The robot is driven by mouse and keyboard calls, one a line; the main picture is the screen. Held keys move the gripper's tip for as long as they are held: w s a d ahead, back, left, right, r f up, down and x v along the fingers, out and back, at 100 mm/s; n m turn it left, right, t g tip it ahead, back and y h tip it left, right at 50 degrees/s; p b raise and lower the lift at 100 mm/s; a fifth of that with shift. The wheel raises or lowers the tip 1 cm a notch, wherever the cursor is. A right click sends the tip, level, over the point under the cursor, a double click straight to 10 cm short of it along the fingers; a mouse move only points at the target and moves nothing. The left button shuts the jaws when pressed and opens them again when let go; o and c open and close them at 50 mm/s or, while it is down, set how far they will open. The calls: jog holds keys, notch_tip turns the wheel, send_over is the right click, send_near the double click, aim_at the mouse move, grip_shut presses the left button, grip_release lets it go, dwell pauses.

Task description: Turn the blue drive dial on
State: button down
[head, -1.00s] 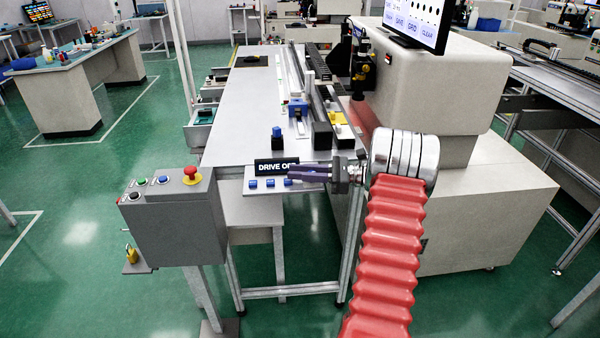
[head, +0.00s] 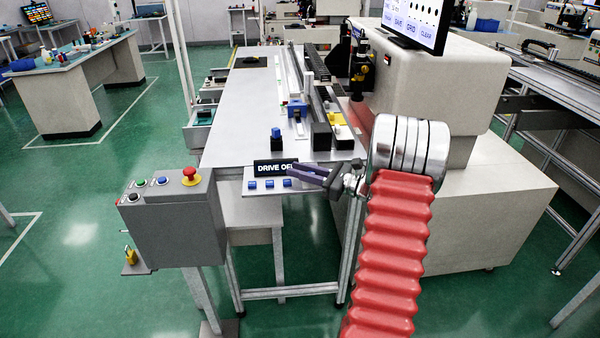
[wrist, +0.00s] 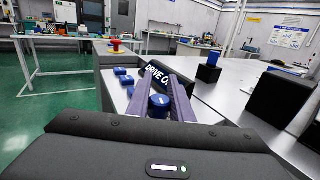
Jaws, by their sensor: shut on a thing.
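The blue drive dial (wrist: 159,102) shows in the wrist view between the two purple fingers of my gripper (wrist: 166,88), which are shut on it. A pale mark shows on its top. In the head view my gripper (head: 300,170) reaches left over the right end of the small panel (head: 262,192), and its fingers hide the dial. The sign also shows in the wrist view (wrist: 157,76), beside the fingers.
Several blue buttons (head: 269,183) sit on the panel left of my gripper. A grey control box (head: 170,215) with a red emergency button (head: 190,176) stands further left. A black post with a blue top (head: 276,138) stands on the table behind the sign. The table's left part is clear.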

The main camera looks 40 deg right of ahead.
jog(key=shift+m+h, duration=0.3)
jog(key=shift+h, duration=0.1)
jog(key=c, duration=1.7)
grip_release()
jog(key=shift+o, duration=0.7)
jog(key=shift+d, duration=0.1)
jog(key=shift+d, duration=0.1)
jog(key=shift+s, duration=0.1)
